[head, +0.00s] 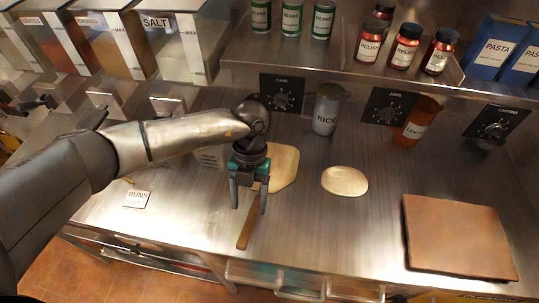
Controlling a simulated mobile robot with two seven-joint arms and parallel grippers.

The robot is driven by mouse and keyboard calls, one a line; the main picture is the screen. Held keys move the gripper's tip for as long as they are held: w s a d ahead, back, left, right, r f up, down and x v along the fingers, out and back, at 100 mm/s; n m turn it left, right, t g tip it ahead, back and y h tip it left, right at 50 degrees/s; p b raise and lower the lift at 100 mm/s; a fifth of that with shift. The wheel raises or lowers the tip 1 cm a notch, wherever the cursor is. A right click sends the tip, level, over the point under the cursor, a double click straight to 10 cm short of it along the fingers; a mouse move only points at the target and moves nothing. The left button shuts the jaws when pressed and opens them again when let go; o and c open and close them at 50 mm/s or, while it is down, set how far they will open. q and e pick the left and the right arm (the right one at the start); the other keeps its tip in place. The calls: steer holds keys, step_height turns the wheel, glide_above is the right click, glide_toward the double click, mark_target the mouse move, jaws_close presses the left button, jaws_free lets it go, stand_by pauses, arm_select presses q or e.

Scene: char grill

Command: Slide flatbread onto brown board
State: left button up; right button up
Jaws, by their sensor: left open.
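The pale oval flatbread (344,181) lies flat on the steel counter, right of the middle. The square brown board (458,238) lies on the counter at the right, apart from the flatbread. A wooden peel (284,168) lies left of the flatbread, its darker handle (246,232) pointing to the front edge. My left gripper (248,208) is open, pointing down over the peel's handle, with its fingers on either side of it in the picture. Whether it touches the handle I cannot tell. It and my arm hide part of the peel. My right gripper is not in view.
A RICE canister (326,110) and an orange container (418,122) stand at the back. A BUNS label (137,199) lies at the left. The counter between flatbread and board is clear.

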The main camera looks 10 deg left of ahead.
mark_target(247, 228)
arm_select(q)
steer(key=shift+s+a+r, duration=0.15)
steer(key=shift+s, duration=0.05)
steer(key=shift+s+f+b, duration=0.1)
steer(key=shift+f+b, duration=0.2)
steer(key=shift+f, duration=0.15)
steer(key=b+x, duration=0.4)
steer(key=x, duration=0.3)
steer(key=shift+f, duration=0.25)
steer(key=shift+s+f, duration=0.1)
steer(key=shift+f, duration=0.2)
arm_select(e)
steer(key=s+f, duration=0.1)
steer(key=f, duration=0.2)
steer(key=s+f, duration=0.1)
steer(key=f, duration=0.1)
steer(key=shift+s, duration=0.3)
arm_select(q)
jaws_close()
